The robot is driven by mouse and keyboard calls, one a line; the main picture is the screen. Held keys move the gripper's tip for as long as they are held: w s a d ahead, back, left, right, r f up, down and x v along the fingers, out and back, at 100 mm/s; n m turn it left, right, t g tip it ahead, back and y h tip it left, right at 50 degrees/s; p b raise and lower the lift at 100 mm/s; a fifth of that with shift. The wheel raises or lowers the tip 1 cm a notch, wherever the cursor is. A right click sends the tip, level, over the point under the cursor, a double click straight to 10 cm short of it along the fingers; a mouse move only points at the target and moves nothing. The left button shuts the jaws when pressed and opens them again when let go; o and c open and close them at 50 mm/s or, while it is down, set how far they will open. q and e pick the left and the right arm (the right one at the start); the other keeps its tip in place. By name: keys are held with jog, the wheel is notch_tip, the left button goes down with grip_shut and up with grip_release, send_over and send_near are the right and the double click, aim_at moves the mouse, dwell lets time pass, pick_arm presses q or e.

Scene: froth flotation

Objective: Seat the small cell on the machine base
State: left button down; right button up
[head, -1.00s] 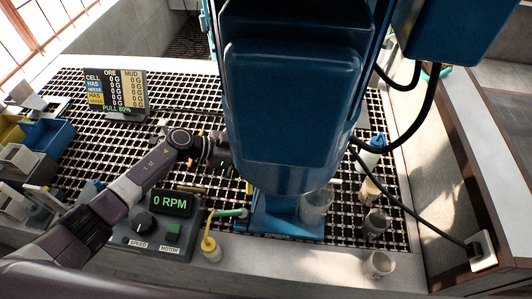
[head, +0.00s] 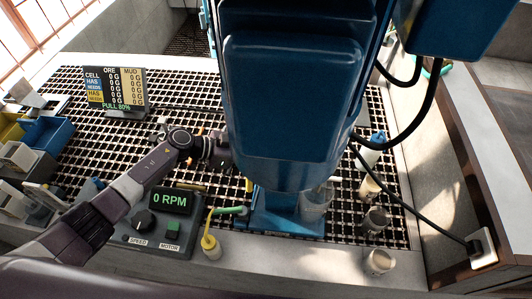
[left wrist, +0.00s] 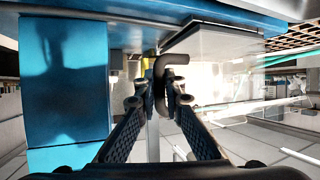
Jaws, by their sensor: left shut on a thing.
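The blue flotation machine (head: 285,110) stands in the middle of the head view, and its blue base plate (head: 285,222) shows below the housing. My left arm reaches in from the left, and its gripper is hidden behind the housing there. In the left wrist view my left gripper (left wrist: 160,92) is shut on the dark hooked handle (left wrist: 160,66) of what looks like the small clear cell (left wrist: 215,45). A blue machine part (left wrist: 68,85) stands close at left in that view. Whether the cell touches the base cannot be told. My right gripper is out of view.
A clear vessel (head: 315,200) shows at the base's right side. Bottles and cups (head: 372,188) stand to the right, beside a hanging black cable. Blue and yellow bins are at far left.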

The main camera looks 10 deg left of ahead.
pick_arm(q)
jog(key=shift+r, duration=0.15)
jog(key=c, duration=2)
grip_release()
jog(key=shift+o, duration=0.2)
jog(key=shift+a, duration=0.1)
jog(key=v, duration=1.1)
jog(key=shift+s+a, duration=0.15)
jog(key=shift+a, duration=0.2)
jog(key=shift+r, duration=0.15)
